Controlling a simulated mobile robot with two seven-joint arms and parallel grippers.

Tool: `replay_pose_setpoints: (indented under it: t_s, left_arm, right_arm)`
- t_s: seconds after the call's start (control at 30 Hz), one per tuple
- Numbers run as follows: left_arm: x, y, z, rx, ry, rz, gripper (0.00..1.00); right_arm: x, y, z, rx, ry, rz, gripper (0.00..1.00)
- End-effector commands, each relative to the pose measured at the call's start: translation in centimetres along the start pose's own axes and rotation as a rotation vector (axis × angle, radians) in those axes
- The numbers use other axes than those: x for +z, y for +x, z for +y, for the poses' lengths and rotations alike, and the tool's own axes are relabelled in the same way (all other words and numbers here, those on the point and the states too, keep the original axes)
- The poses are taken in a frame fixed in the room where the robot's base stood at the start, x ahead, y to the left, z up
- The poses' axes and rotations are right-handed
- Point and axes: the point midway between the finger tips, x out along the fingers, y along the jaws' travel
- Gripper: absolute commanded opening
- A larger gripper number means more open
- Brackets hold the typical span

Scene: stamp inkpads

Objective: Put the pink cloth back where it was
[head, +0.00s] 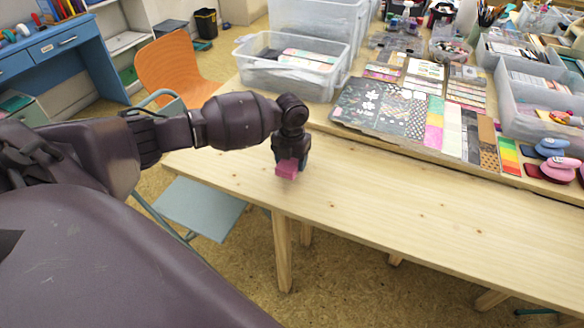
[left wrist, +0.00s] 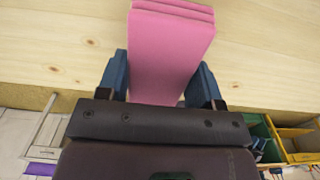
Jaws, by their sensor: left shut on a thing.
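The pink cloth (head: 287,168) is a small folded block with layered edges. My left gripper (head: 291,162) is shut on it, above the left part of the light wooden table (head: 400,200) near its front edge. In the left wrist view the pink cloth (left wrist: 168,50) stands out between the two blue fingers of the left gripper (left wrist: 160,80), with wood behind it. I cannot tell whether the cloth touches the tabletop. My right gripper is not in view.
Clear plastic bins (head: 296,68), patterned paper sheets (head: 385,107) and punches (head: 560,169) fill a raised back section. The front of the table is bare. An orange chair (head: 172,68) and a light-blue seat (head: 200,205) stand to the left.

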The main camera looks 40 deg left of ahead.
Motion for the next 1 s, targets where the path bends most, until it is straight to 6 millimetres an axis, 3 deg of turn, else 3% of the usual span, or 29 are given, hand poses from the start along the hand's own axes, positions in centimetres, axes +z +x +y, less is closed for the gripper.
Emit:
replay_pose_setpoints:
  t_s: [0.03,0.17,0.6,0.63,0.77,1.0]
  left_arm:
    - [-0.1,1.4,0.0,0.000,-0.001,0.007,0.34]
    - [-0.1,3.0,0.0,0.001,-0.001,0.005,0.34]
    - [0.0,3.5,0.0,0.000,0.000,0.001,0.34]
    - [0.0,3.5,0.0,0.000,0.000,0.001,0.63]
    - [0.0,3.4,0.0,0.000,0.000,0.000,0.83]
    - [0.0,3.4,0.0,0.000,0.000,0.000,0.85]
  right_arm:
    - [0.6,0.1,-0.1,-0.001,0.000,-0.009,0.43]
    - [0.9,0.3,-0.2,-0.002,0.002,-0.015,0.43]
    - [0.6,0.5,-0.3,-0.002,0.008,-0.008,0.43]
    - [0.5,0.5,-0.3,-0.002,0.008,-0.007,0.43]
    - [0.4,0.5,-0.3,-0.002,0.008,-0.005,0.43]
    - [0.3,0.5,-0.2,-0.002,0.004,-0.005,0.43]
